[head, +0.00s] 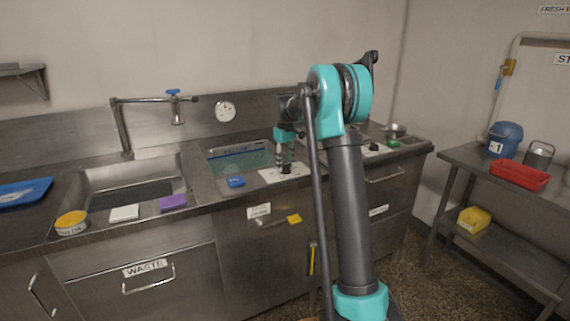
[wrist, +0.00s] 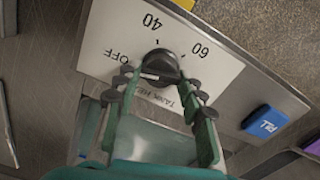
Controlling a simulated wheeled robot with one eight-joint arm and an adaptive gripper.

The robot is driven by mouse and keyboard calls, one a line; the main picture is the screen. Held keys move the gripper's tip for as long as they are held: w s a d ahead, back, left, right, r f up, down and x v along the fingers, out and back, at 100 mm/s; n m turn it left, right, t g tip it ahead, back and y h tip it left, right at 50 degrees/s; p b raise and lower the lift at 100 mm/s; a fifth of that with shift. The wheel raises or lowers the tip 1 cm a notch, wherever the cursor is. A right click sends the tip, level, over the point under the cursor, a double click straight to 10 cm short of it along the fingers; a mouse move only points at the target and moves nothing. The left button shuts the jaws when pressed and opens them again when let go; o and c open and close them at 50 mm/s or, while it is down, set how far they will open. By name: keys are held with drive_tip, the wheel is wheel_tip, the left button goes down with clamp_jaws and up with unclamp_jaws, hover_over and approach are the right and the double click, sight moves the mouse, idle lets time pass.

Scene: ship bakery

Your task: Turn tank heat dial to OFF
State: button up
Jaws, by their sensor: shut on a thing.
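The tank heat dial (wrist: 160,63) is a round black knob on a white plate (wrist: 110,25) marked OFF, 40 and 60. In the wrist view OFF is left of the knob, 40 above and 60 at upper right. I cannot tell which mark the knob points at. My gripper (wrist: 158,78) is shut on the knob, with one green finger on each side. In the head view my gripper (head: 286,167) points down onto the plate (head: 268,176), in front of the water-filled tank (head: 222,165). The fingers mostly hide the dial there.
A blue FILL block (wrist: 265,122) sits beside the plate; it also shows in the head view (head: 236,182). A sink (head: 100,182) with a faucet is at left. A yellow-tagged handle (head: 293,219) is on the counter front. A shelf (head: 500,185) stands at right.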

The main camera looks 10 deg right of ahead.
drive_tip(key=o, duration=1.2)
drive_tip(key=shift+c, duration=0.2)
wheel_tip(320, 180, up, 12)
